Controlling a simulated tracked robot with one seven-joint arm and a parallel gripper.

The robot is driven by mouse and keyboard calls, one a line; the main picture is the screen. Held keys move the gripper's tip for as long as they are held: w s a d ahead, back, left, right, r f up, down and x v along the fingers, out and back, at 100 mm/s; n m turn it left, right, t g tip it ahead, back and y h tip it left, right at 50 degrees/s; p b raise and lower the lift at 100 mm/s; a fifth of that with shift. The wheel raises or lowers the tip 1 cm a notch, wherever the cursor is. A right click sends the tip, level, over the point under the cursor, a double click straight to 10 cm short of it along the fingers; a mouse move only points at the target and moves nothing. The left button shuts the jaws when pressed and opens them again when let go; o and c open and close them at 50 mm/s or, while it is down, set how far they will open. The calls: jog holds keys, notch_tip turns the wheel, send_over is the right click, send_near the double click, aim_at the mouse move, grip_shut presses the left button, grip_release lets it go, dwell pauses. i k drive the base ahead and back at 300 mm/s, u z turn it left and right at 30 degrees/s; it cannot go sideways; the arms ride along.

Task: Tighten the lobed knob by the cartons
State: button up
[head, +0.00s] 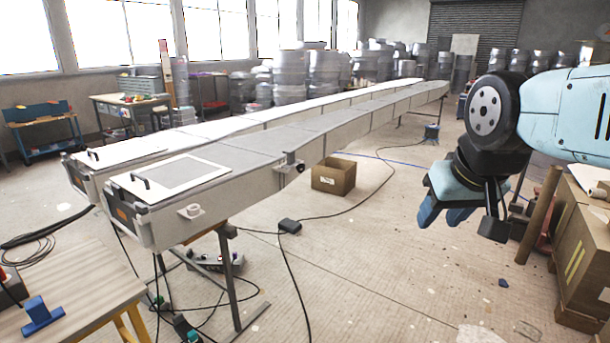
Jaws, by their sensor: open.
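My gripper (444,214) hangs at the right, below my pale blue arm, with its blue fingers pointing down. Its jaws are open and nothing shows between them. Stacked brown cartons (583,262) stand at the right edge, to the right of my gripper and partly behind my arm. I cannot make out a lobed knob beside these cartons; it may be hidden or out of frame. A small dark fitting (290,163) sits on the side edge of the near long mould (260,150), too small to tell its shape.
Cables and a small black box (289,226) lie on the floor. A wooden table (75,290) with a blue tool (42,316) is at the lower left. The floor below my gripper is mostly clear.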

aim_at(300, 166)
jog(key=z, duration=1.15)
jog(key=i, duration=1.9)
jog(key=u, duration=1.3)
jog(key=i, duration=0.45)
jog(key=z, duration=0.55)
jog(key=k, duration=0.1)
jog(key=u, duration=0.4)
